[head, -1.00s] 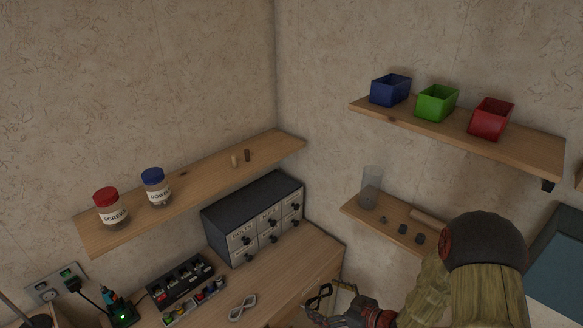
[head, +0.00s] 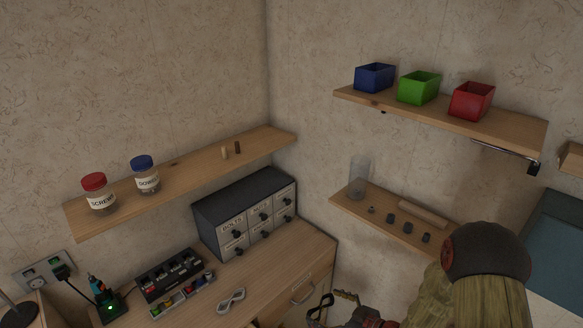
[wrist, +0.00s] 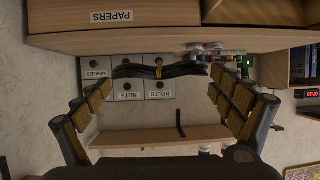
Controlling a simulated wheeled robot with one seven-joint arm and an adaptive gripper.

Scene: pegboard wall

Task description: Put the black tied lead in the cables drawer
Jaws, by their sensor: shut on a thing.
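I cannot read a cables label in either view.
A grey tied lead (head: 231,300) lies on the desk top. Behind it stand a small-drawer cabinet (head: 245,215) and a black organiser (head: 168,275). A low wall shelf (head: 345,200) holds a glass cylinder (head: 359,176) and small parts. Bins stand on the shelf above.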

